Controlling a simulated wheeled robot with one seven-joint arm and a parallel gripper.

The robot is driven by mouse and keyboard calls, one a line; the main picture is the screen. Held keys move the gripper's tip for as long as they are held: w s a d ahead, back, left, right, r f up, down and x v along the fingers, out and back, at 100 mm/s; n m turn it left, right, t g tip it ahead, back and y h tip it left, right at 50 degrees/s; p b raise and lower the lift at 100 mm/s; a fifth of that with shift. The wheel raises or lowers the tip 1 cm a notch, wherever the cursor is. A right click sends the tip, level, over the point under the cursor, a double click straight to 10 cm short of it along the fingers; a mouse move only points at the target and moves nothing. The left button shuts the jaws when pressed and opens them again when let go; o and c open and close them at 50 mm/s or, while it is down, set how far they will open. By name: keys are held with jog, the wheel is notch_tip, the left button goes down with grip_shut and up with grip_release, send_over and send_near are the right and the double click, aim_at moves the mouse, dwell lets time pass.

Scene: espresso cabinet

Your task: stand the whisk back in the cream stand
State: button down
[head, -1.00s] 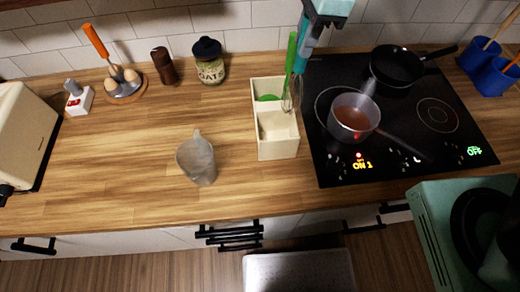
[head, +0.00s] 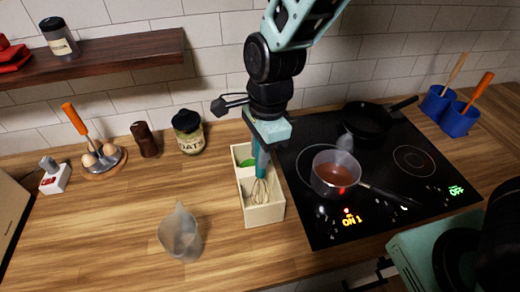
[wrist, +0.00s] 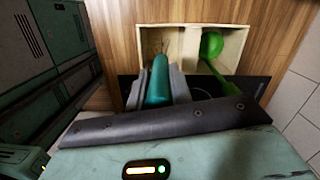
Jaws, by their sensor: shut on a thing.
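The whisk has a teal handle (head: 261,160) and a wire head (head: 259,190). It hangs upright, head down, with its wires at the front compartment of the cream stand (head: 265,216). I cannot tell whether the wires touch the compartment floor. My gripper (head: 264,142) is above the stand and shut on the handle. In the wrist view, my gripper (wrist: 157,88) has a finger on each side of the teal handle, over the stand's left compartment. The stand's rim (wrist: 191,27) shows there too.
A green ladle (wrist: 211,45) occupies the stand's other compartment. Right of the stand is the black cooktop, marked ON, with a saucepan (head: 334,170) and a frying pan (head: 368,122). A grey jug (head: 180,235) stands left. An oats jar (head: 188,132) is behind.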

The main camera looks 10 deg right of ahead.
jog(key=shift+f, duration=0.25)
jog(key=shift+f, duration=0.15)
jog(key=c, duration=1.3)
grip_release()
jog(key=shift+o, duration=0.2)
notch_tip(320, 180, up, 12)
jog(key=d+b, duration=0.1)
jog(key=b, duration=0.1)
jog(key=s+d+f+n, duration=0.2)
jog(key=s+n, duration=0.6)
jog(key=n, duration=0.3)
jog(key=s+d+f+n, duration=0.1)
jog(key=s+f+n, duration=0.1)
jog(key=s+n, duration=0.6)
jog(key=n, duration=0.4)
jog(key=shift+d+f+h, duration=0.3)
jog(key=shift+d+h, duration=0.1)
